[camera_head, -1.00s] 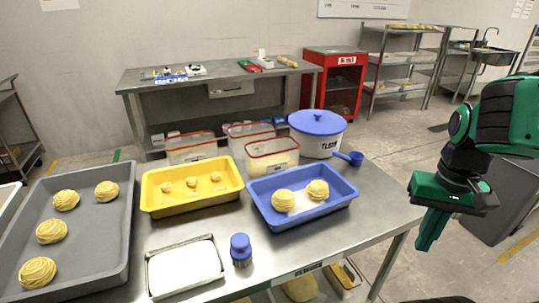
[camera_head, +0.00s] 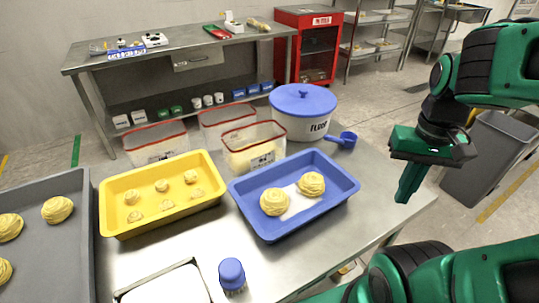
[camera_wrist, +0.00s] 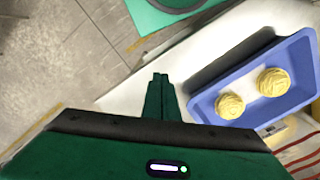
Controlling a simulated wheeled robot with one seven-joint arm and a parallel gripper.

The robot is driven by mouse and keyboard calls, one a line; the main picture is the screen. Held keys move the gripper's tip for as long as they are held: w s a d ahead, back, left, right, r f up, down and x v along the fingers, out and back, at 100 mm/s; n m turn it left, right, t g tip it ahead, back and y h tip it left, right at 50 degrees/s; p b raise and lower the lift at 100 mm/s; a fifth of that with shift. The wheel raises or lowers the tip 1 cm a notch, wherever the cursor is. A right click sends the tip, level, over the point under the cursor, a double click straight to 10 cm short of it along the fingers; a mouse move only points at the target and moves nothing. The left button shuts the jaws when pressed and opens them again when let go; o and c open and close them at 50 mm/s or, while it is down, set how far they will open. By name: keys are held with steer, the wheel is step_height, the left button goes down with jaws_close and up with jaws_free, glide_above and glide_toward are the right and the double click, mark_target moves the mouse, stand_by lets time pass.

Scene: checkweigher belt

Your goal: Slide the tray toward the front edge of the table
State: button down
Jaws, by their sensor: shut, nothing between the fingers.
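The blue tray (camera_head: 315,214) lies on the steel table with two yellow dough nests, (camera_head: 274,202) and (camera_head: 311,184), and some white paper in it. It also shows at the right of the wrist view (camera_wrist: 262,108). My gripper (camera_head: 404,194) is shut and empty, pointing down to the right of the blue tray, near the table's right end. It is apart from the tray. In the wrist view the closed fingers (camera_wrist: 160,82) are to the left of the tray. A yellow tray (camera_head: 150,222) with several small dough pieces stands left of the blue one.
A grey tray (camera_head: 72,235), a metal pan (camera_head: 165,285) and a blue-topped brush (camera_head: 231,272) share the table. Clear bins and a white pot (camera_head: 303,118) with a blue scoop (camera_head: 347,139) stand behind. The tabletop right of the blue tray is clear.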

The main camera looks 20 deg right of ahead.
steer(key=w+a+r+n, duration=0.2)
steer(key=w+a, duration=0.2)
steer(key=w, duration=0.4)
steer(key=w+a+r+n, duration=0.2)
steer(key=w+a+n, duration=0.15)
steer(key=w, duration=0.45)
steer(key=w+a+f+n, duration=0.1)
steer(key=w+a+n, duration=0.3)
steer(key=w+a, duration=0.9)
steer(key=shift+m, duration=0.25)
steer(key=f, duration=0.3)
steer(key=s+a+f, duration=0.1)
steer(key=f, duration=0.2)
steer(key=s+f, duration=0.1)
steer(key=f, duration=0.2)
steer(key=shift+s+a+f, duration=0.15)
steer(key=shift+a+f, duration=0.05)
